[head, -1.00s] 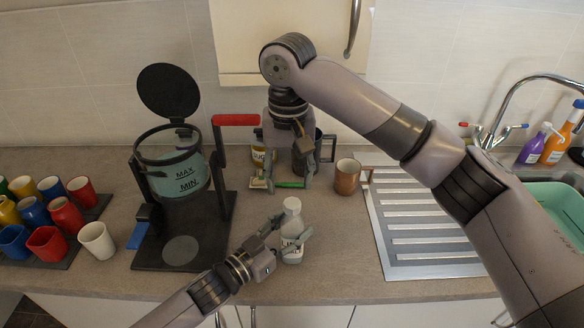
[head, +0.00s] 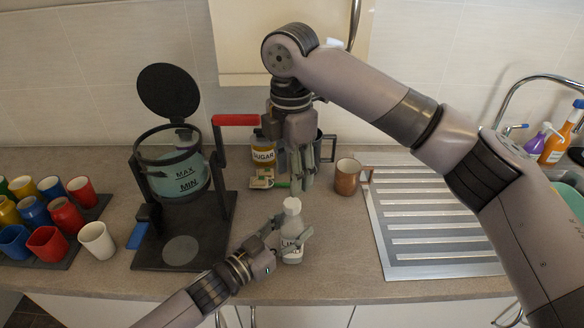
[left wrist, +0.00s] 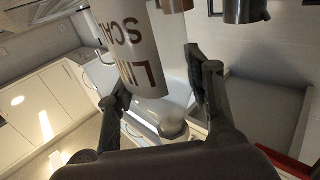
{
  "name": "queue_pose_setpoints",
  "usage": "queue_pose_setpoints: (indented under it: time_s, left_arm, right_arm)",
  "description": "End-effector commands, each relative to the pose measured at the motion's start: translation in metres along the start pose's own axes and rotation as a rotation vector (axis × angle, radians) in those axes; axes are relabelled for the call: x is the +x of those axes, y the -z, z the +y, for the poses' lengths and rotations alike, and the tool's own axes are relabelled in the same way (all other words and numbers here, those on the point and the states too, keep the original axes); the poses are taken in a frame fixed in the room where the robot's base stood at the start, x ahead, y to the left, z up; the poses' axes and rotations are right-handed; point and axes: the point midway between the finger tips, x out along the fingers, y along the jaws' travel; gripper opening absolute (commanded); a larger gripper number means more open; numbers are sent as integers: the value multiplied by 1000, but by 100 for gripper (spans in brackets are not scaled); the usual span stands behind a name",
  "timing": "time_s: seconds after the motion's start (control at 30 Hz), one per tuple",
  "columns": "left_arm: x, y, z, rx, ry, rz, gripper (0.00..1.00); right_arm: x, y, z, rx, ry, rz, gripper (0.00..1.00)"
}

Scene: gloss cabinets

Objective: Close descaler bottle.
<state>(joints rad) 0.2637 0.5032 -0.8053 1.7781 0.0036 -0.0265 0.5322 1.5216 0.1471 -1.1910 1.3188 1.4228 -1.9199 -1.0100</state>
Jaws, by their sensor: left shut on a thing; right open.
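The descaler bottle (head: 292,250) is white with dark lettering and stands upright near the counter's front edge. Its narrow white top (head: 292,206) faces up; I cannot tell whether a cap is on it. My left gripper (head: 290,241) is shut around the bottle's body, coming from the front left. In the left wrist view the bottle (left wrist: 138,55) shows large upside-down letters between the dark fingers. My right gripper (head: 303,182) is open with fingers pointing down, just above and behind the bottle's top; I see nothing between its fingers.
A black stand with a jug (head: 180,175) and red handle is left of the bottle. Behind are a sugar jar (head: 263,150), a small packet (head: 262,180) and a copper mug (head: 347,177). A metal drainer (head: 435,225) lies right. Coloured cups (head: 47,243) stand far left.

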Motion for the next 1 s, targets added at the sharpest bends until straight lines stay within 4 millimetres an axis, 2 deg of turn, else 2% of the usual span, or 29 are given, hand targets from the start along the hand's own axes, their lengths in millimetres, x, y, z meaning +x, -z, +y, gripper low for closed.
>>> queue_pose_setpoints:
  time_s: [0.2,0.4,0.83,1.0]
  left_arm:
    - [0,0,0,0,0,0,0]
    - [0,0,0,0,0,0,0]
    - [0,0,0,0,0,0,0]
    - [0,0,0,0,0,0,0]
  right_arm:
    - [-3,-1,0,-381,-1,0,47]
    - [-4,-1,-1,-566,0,1,47]
    - [-4,-1,-1,-604,0,2,47]
    - [9,-1,-1,-603,2,2,47]
